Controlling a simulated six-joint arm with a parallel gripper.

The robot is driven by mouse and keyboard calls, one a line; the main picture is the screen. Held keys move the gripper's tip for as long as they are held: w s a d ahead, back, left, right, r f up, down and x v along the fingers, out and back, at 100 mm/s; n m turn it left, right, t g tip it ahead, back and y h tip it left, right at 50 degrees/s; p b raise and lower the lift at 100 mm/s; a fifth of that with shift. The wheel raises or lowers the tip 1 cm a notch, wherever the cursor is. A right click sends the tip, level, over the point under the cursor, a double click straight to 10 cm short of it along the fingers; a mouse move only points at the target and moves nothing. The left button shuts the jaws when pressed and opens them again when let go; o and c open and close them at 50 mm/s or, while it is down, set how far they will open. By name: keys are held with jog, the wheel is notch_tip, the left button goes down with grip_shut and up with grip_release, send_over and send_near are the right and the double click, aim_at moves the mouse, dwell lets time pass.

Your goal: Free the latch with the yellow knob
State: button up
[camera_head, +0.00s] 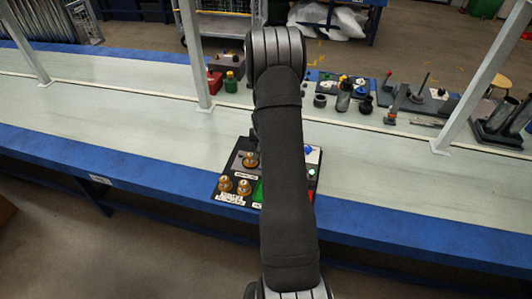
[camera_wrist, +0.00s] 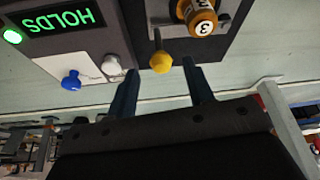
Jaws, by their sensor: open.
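In the wrist view, the yellow knob (camera_wrist: 161,62) sits on a thin dark stem at the edge of a dark panel (camera_wrist: 143,45). My gripper (camera_wrist: 160,69) is open, with one finger to each side of the knob in the picture. I see a gap on both sides and no contact. How far the tips are from the knob in depth I cannot tell. A white knob (camera_wrist: 112,66) and a blue knob (camera_wrist: 71,80) stand left of it. In the head view my arm hides my gripper and the yellow knob.
A lit display (camera_wrist: 58,18) reads HOLDS, upside down, beside a green lamp (camera_wrist: 12,37). A brass cylinder marked 3 (camera_wrist: 201,20) stands close to the yellow knob. Brass pieces (camera_head: 234,186) stand on the device's left. Bottles and tools (camera_head: 343,98) line the bench's far side.

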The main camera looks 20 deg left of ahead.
jog(key=x, duration=0.8)
jog(key=shift+w+f, duration=0.15)
jog(key=shift+f, duration=0.2)
jog(key=shift+c, duration=0.5)
jog(key=shift+a, duration=0.1)
grip_shut()
